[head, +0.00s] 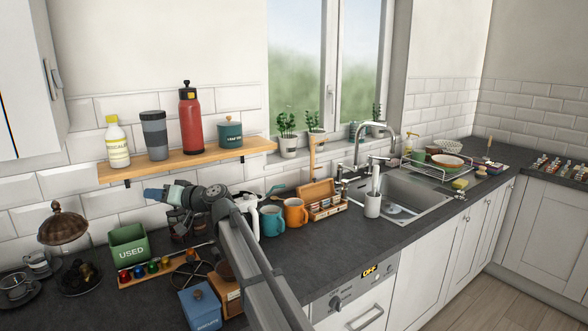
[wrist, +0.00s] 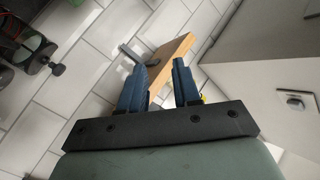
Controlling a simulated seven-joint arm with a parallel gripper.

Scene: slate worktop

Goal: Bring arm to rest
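My gripper (head: 153,195) is raised in front of the tiled wall, below the left part of the wooden shelf (head: 190,158) in the head view. It points left, above the worktop (head: 345,243). In the wrist view my gripper (wrist: 160,84) shows two dark blue fingers with a clear gap between them and nothing held. The shelf (wrist: 172,57) shows beyond the fingers there. My grey arm reaches up from the bottom of the head view and hides part of the worktop.
Blue (head: 271,220) and orange (head: 295,212) mugs stand right of my arm. A red bottle (head: 190,109) stands on the shelf.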

